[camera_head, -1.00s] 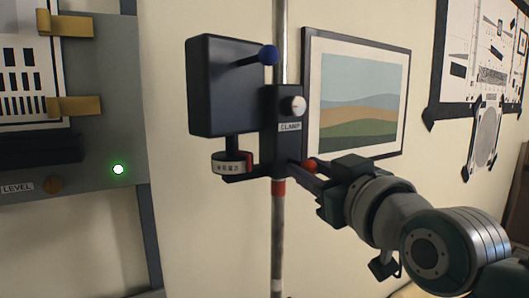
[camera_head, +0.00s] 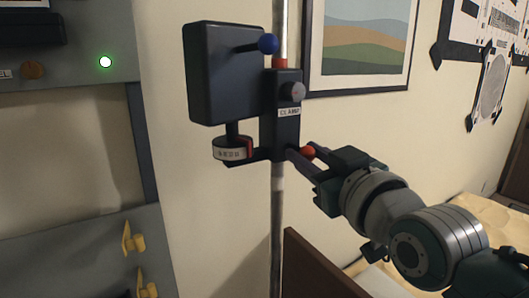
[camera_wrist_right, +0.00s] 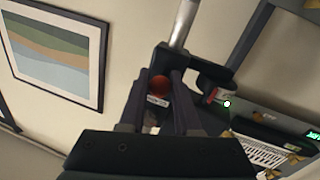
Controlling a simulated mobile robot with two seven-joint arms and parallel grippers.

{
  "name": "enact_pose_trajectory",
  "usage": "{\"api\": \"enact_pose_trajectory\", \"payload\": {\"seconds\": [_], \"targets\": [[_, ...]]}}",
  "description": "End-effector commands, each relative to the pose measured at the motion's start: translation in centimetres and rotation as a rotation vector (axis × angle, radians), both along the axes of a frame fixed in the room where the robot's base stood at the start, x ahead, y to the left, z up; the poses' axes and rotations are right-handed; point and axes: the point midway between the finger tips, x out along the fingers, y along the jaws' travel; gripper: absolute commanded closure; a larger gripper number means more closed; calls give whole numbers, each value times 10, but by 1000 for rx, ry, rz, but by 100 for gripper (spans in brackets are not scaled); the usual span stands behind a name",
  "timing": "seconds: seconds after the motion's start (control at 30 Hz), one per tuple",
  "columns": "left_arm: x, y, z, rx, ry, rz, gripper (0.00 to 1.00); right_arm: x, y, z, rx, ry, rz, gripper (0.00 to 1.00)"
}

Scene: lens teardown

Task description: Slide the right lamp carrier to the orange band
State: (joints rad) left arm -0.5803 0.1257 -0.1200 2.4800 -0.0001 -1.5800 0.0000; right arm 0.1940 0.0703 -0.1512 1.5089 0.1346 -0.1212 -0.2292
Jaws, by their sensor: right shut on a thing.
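An orange-red band (camera_head: 280,63) on the pole shows just above the carrier's top edge. My right gripper (camera_head: 300,158) is shut on the carrier's orange-red ball knob (camera_head: 307,152), at its lower right. In the wrist view the knob (camera_wrist_right: 159,86) sits between the two fingers. My left gripper is not in view.
A framed picture (camera_head: 358,45) hangs behind at right. A grey panel with a green light (camera_head: 105,62) stands at left. A brown board (camera_head: 315,268) rises at the pole's foot.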

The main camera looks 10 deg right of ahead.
Motion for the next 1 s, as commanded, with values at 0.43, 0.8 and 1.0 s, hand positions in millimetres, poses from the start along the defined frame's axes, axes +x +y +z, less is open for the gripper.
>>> {"api": "enact_pose_trajectory", "payload": {"seconds": [0.43,0.8,1.0], "targets": [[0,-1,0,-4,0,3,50,0,0,1,0,-2,0,41],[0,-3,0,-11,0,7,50,-5,-1,0,0,-1,0,39],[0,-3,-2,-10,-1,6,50,-33,-5,-1,0,1,0,39]]}}
